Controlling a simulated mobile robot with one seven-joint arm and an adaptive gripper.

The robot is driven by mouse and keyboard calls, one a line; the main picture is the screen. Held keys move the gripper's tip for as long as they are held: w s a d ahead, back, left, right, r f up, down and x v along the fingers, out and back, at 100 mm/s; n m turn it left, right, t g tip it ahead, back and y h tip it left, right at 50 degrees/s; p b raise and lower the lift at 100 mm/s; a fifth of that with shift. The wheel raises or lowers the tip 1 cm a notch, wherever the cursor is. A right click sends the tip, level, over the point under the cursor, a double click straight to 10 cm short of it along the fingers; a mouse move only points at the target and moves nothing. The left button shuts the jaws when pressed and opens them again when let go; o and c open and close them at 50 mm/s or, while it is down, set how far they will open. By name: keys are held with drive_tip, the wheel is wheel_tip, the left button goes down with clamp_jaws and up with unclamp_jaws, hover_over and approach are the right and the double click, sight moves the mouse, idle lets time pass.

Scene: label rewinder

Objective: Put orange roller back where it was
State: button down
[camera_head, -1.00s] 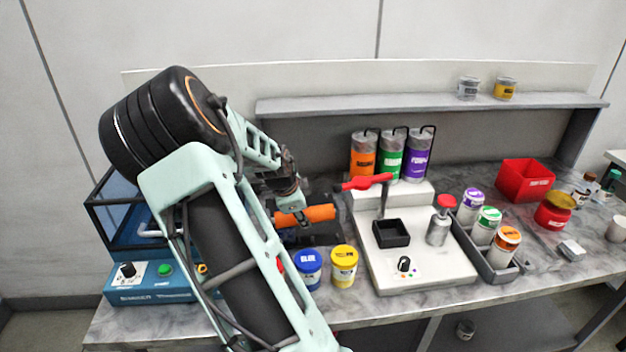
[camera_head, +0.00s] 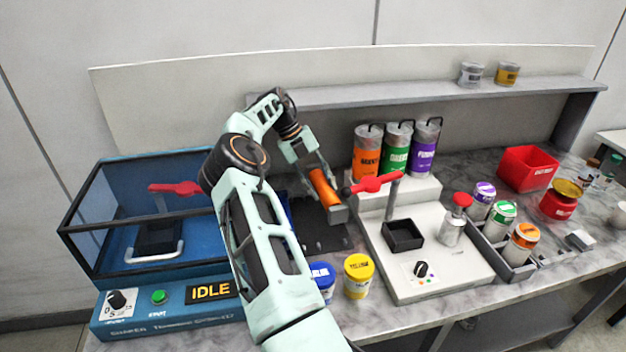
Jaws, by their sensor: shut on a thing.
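The orange roller (camera_head: 324,187) is held at the end of my arm, left of the white dispensing station. It is tilted, its lower end toward the right front, above a dark perforated mat (camera_head: 320,239). My gripper (camera_head: 315,169) is shut on the roller's upper part. A grey block shows at the roller's lower end; I cannot tell whether it belongs to the roller. The view does not clearly show whether the roller touches the mat. My arm hides the mat's left part.
A blue shaker box (camera_head: 150,215) with glass walls stands at the left. Blue-lidded (camera_head: 322,278) and yellow-lidded (camera_head: 358,275) jars stand in front of the mat. The white station (camera_head: 440,262), with a red-handled lever (camera_head: 376,183), stands close on the right.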

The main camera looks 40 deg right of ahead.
drive_tip(key=shift+w+d+r+m, duration=0.15)
drive_tip(key=shift+w+m, duration=0.25)
drive_tip(key=shift+m, duration=0.2)
drive_tip(key=shift+f+b, duration=2.55)
drive_tip(key=shift+f, duration=2)
drive_tip(key=shift+f, duration=0.15)
drive_tip(key=c, duration=1.3)
unclamp_jaws()
drive_tip(key=shift+o, duration=0.2)
drive_tip(key=shift+f, duration=0.15)
